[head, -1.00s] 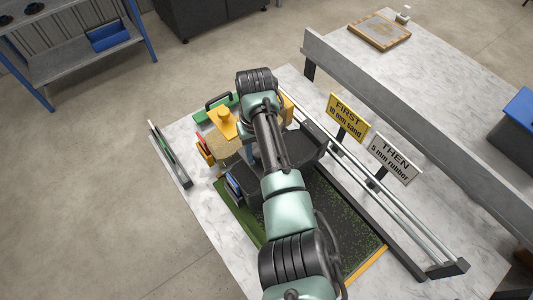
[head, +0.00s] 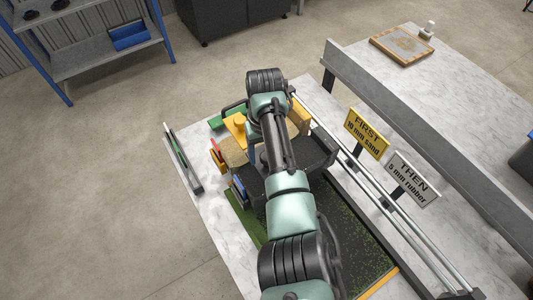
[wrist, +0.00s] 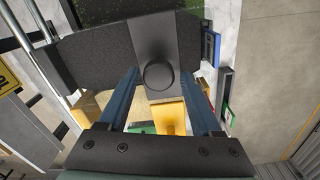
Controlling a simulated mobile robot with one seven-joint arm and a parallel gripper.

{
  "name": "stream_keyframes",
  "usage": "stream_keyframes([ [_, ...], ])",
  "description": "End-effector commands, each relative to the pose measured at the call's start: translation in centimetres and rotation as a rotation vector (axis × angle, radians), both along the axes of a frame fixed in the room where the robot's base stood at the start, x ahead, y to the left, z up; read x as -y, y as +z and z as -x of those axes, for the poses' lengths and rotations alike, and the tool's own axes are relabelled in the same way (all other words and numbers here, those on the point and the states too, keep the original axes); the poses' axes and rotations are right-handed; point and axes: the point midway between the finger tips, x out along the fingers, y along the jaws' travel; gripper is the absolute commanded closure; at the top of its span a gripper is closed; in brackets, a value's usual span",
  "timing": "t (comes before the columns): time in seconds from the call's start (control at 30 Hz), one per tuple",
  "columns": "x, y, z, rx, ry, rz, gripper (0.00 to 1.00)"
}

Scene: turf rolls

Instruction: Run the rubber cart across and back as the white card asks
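The dark rubber cart (head: 314,152) spans the far part of the turf tray, mostly behind my arm in the head view. In the wrist view the cart (wrist: 85,52) lies across the upper part, with a dark upright handle (wrist: 158,75) at its middle. The white card (head: 412,178) reads "THEN 5 mm rubber". The yellow card (head: 367,133) reads "FIRST 10 mm sand". The turf (head: 348,232) shows dark granules over green in front of the cart.
A sand-coloured box with a yellow top (head: 237,127) stands beyond the cart. A long rail (head: 385,205) runs along the right side, below the cards; a short rail (head: 184,160) lies at left. A grey wall (head: 420,130) stands behind the cards.

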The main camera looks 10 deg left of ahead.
Motion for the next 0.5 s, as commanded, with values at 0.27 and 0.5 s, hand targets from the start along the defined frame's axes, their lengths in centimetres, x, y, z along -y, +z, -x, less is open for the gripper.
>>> stream_keyframes([
  [0.27,0.2,-0.2,0.2,-0.008,-0.002,0.002,0.29],
  [0.5,0.2,2.0,0.1,-0.004,-0.002,0.002,0.29],
])
